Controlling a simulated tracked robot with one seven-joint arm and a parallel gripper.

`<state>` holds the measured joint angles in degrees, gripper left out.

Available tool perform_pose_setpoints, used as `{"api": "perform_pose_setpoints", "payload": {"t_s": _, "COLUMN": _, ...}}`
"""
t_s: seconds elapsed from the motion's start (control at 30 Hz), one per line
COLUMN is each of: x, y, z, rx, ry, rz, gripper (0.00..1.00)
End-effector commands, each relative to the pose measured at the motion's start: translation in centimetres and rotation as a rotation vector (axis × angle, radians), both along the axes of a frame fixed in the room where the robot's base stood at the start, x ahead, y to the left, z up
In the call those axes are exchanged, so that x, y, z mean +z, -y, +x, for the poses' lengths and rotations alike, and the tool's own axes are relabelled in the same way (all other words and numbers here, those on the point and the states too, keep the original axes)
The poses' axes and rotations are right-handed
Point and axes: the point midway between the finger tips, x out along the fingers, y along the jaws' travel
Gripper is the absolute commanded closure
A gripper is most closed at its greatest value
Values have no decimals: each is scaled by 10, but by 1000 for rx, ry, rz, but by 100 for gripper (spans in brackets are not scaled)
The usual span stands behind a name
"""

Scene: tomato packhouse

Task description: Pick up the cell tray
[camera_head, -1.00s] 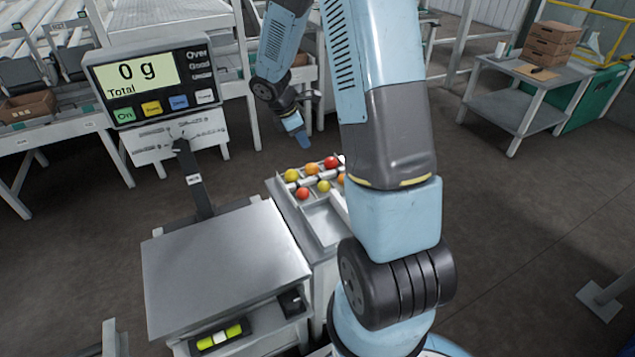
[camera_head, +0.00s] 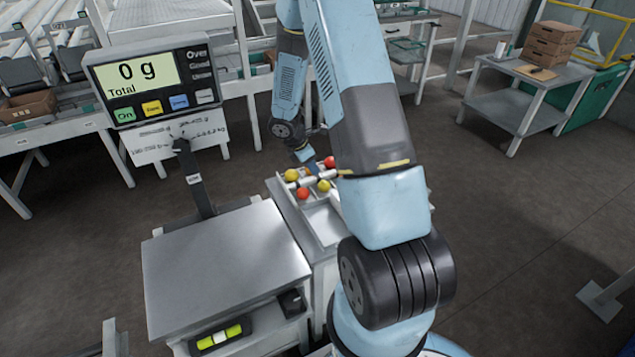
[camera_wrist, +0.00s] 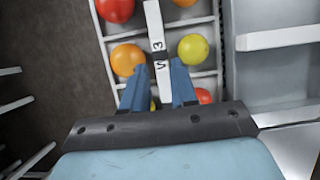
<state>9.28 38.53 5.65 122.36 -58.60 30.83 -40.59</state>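The cell tray (camera_head: 283,186) is a light, divided tray holding red, orange and yellow tomatoes, beside the weighing scale in the head view. The wrist view shows its dividers (camera_wrist: 128,36) and a pale central bar (camera_wrist: 157,45) marked "V3". My gripper (camera_wrist: 159,68) is open, its two blue fingers apart, one on each side of the bar. In the head view my gripper (camera_head: 311,166) is over the tray's far part. My arm hides the tray's right side. I cannot tell whether the fingers touch the bar.
The scale's metal plate (camera_head: 225,265) lies left of the tray, with its display (camera_head: 150,85) reading 0 g on a post. An empty bay (camera_head: 322,222) lies at the tray's near side. A side table (camera_head: 530,85) with brown boxes (camera_head: 552,45) stands back right, across open floor.

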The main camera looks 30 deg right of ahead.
Motion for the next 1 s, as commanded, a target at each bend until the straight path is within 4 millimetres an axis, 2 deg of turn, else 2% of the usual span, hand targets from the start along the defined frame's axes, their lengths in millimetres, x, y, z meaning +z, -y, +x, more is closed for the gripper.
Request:
{"api": "perform_pose_setpoints", "payload": {"t_s": 0.17, "x": -12, "y": 4, "z": 0, "rx": 0, "ry": -2, "rz": 1, "gripper": 72}}
{"api": "perform_pose_setpoints", "payload": {"t_s": 0.43, "x": -43, "y": 15, "z": 0, "rx": -1, "ry": -2, "rz": 0, "gripper": 72}}
{"api": "perform_pose_setpoints", "payload": {"t_s": 0.8, "x": -50, "y": 19, "z": 1, "rx": -1, "ry": 0, "rz": 0, "gripper": 72}}
{"api": "perform_pose_setpoints", "payload": {"t_s": 1.0, "x": -50, "y": 19, "z": 1, "rx": -1, "ry": 0, "rz": 0, "gripper": 92}}
